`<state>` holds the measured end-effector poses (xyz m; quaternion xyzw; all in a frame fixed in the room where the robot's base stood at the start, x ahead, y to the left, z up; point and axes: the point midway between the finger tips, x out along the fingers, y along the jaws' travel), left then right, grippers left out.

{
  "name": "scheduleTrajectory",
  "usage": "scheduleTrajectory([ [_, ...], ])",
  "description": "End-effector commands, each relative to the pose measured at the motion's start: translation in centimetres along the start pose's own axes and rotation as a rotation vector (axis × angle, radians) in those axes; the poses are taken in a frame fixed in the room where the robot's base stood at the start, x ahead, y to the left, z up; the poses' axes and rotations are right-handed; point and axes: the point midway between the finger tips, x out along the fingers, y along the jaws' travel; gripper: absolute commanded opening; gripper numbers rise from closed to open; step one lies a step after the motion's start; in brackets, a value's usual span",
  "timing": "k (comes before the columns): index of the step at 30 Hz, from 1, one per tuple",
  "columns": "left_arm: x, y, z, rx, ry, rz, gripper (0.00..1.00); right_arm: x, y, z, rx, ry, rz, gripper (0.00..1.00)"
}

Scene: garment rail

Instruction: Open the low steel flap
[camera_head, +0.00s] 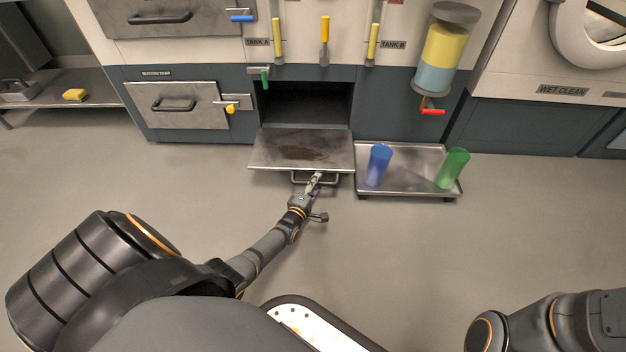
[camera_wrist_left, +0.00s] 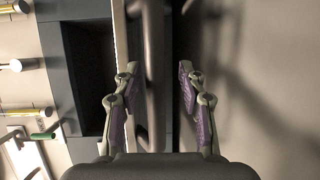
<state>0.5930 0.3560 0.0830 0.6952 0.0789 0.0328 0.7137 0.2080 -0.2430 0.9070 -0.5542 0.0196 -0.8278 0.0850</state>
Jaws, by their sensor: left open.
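The low steel flap (camera_head: 290,148) hangs down and outward from the dark opening in the cabinet, lying about level, with a dark stain on its inner face. Its bar handle (camera_head: 300,181) shows at the front edge. My left gripper (camera_head: 316,180) is at the right part of this handle. In the left wrist view, the handle bar (camera_wrist_left: 155,65) runs between the two spread fingers of my left gripper (camera_wrist_left: 158,72); I cannot tell whether either finger touches it. My right arm shows at the lower right, but its gripper is out of view.
A steel tray (camera_head: 410,186) with a blue cup (camera_head: 378,165) and a green cup (camera_head: 453,168) stands close to the flap's right side. A closed steel flap (camera_head: 175,105) is at the left. A yellow and blue cylinder (camera_head: 440,55) hangs at right. The front floor is clear.

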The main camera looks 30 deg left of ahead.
Motion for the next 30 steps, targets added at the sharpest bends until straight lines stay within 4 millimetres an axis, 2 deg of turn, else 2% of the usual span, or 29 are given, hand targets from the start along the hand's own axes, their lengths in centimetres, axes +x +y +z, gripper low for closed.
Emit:
scheduleTrajectory([
  [4,-2.2,-0.1,0.0,0.001,-0.001,-0.002,0.41,0.0,0.0,0.0,0.000,0.001,0.000,0.40],
  [12,-8.8,-0.2,0.1,0.001,-0.002,-0.005,0.41,0.1,0.0,0.0,0.001,0.002,0.000,0.40],
  [15,-10.4,-0.2,0.1,0.001,-0.003,-0.006,0.41,0.1,0.0,-0.1,0.001,0.002,0.000,0.40],
  [21,-11.8,-0.1,0.1,0.000,-0.002,-0.003,0.41,0.1,0.0,-0.1,0.001,0.002,0.000,0.40],
  [30,-11.8,-0.1,0.1,0.001,-0.002,-0.003,0.41,0.1,0.0,-0.1,0.001,0.003,0.001,0.40],
])
